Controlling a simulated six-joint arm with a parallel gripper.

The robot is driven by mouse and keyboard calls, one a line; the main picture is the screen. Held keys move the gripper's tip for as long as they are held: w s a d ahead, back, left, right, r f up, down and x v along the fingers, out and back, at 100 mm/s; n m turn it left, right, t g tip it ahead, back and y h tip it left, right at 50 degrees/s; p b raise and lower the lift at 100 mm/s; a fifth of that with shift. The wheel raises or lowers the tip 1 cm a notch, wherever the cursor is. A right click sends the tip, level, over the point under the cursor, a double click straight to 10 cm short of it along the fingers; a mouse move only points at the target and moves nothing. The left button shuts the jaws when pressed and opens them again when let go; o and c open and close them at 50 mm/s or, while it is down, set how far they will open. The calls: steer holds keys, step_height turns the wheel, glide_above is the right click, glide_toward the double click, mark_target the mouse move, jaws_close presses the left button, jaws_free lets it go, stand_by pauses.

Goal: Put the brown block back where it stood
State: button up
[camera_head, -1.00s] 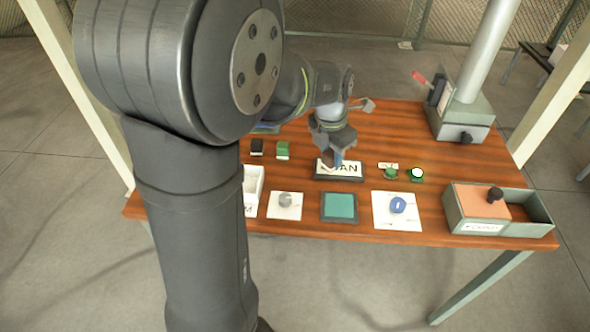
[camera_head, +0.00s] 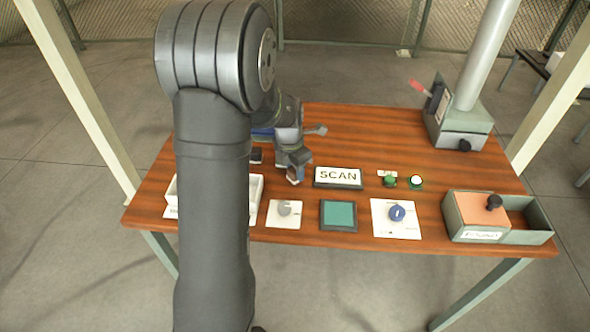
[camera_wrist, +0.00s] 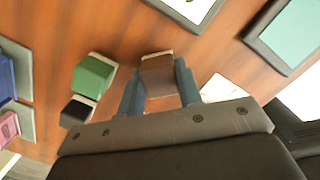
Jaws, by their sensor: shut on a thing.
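The brown block (camera_wrist: 158,76) is between the two blue-grey fingers of my gripper (camera_wrist: 159,86) in the wrist view, with a pale edge at its far end. My gripper is shut on it. In the head view my gripper (camera_head: 295,176) is over the table, just left of the SCAN sign (camera_head: 338,177). I cannot tell whether the block touches the table. A green block (camera_wrist: 94,76) and a black block (camera_wrist: 77,111) sit left of the held block in the wrist view. In the head view the arm hides the green block; part of the black block (camera_head: 256,156) shows.
A white tray (camera_head: 257,190) stands left, partly behind my arm. A grey knob on a white plate (camera_head: 284,212), a teal pad (camera_head: 339,214) and a blue knob (camera_head: 397,213) line the front. Green buttons (camera_head: 390,181) are right of the sign. A compartment box (camera_head: 525,218) stands front right.

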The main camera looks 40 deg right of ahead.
mark_target(291, 171)
steer(key=shift+f, duration=0.25)
steer(key=o, duration=1)
steer(key=shift+o, duration=0.2)
step_height(291, 171, up, 12)
steer(key=a, duration=0.1)
steer(key=shift+a, duration=0.25)
steer(key=f, duration=0.4)
steer(key=d+f, duration=0.1)
steer(key=f, duration=0.7)
steer(key=shift+d+f, duration=0.2)
steer(key=shift+f, duration=0.1)
step_height(291, 171, up, 3)
steer(key=shift+f, duration=0.1)
steer(key=shift+r, duration=0.65)
